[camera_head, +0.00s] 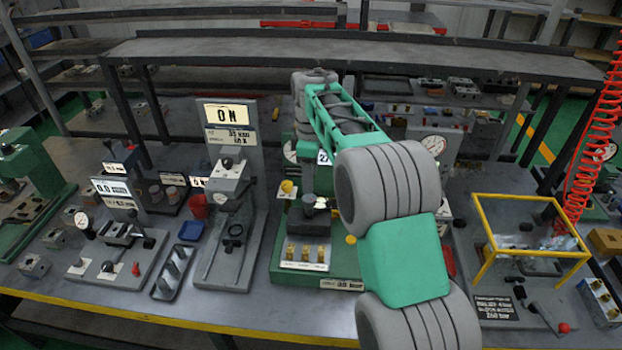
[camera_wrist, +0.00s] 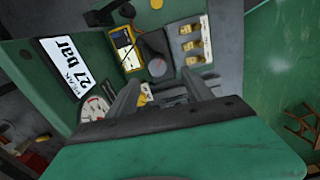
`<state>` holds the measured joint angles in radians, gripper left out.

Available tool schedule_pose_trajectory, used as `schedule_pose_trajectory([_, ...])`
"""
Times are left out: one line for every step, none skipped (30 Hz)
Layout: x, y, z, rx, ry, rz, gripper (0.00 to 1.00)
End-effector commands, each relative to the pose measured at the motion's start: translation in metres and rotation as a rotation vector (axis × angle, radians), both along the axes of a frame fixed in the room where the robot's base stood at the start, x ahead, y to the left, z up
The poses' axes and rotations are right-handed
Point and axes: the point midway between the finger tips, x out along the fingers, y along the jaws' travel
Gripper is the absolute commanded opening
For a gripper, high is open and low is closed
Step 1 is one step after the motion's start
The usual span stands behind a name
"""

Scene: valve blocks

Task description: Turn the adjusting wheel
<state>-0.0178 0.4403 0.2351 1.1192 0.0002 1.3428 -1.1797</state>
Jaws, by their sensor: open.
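My gripper (camera_wrist: 160,92) is open in the wrist view, its two grey fingers reaching toward a green valve station. A small yellow and pale metal part (camera_wrist: 147,92) shows between the fingers; I see no clear contact. I cannot tell for sure which part is the adjusting wheel. In the head view the green station (camera_head: 285,272) stands at the middle of the bench, with a yellow knob (camera_head: 351,240) at its right. My arm hides much of it there.
A row of brass fittings (camera_head: 305,253) sits on the station's front. A pressure gauge (camera_wrist: 95,112) and a "27 bar" label (camera_wrist: 73,68) are beside my fingers. A grey stand marked "ON" (camera_head: 228,135) is left of the station. A yellow frame (camera_head: 530,200) stands at right.

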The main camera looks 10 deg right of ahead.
Motion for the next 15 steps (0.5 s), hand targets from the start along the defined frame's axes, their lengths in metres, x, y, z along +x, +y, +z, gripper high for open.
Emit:
schedule_pose_trajectory([0.005,0.000,0.000,0.000,0.005,0.023,0.59])
schedule_pose_trajectory([0.006,0.000,-0.002,0.000,0.009,0.034,0.59])
schedule_pose_trajectory([0.007,0.000,-0.006,-0.001,0.010,0.040,0.59])
schedule_pose_trajectory([0.007,0.000,-0.010,0.000,0.011,0.041,0.59])
schedule_pose_trajectory([0.007,-0.001,-0.014,0.000,0.012,0.041,0.59])
schedule_pose_trajectory([0.006,-0.001,-0.020,0.000,0.011,0.040,0.59])
schedule_pose_trajectory([0.006,-0.001,-0.025,0.000,0.011,0.039,0.59])
schedule_pose_trajectory([0.006,-0.001,-0.031,0.000,0.011,0.038,0.59])
schedule_pose_trajectory([0.006,-0.002,-0.039,0.000,0.012,0.037,0.59])
schedule_pose_trajectory([0.006,-0.002,-0.045,0.000,0.011,0.037,0.59])
schedule_pose_trajectory([0.006,-0.002,-0.051,0.000,0.009,0.036,0.59])
schedule_pose_trajectory([0.006,-0.002,-0.058,-0.001,0.010,0.036,0.59])
schedule_pose_trajectory([0.006,-0.002,-0.063,0.000,0.009,0.035,0.59])
schedule_pose_trajectory([0.006,-0.003,-0.067,0.000,0.009,0.035,0.59])
schedule_pose_trajectory([0.007,-0.003,-0.072,0.000,0.008,0.035,0.59])
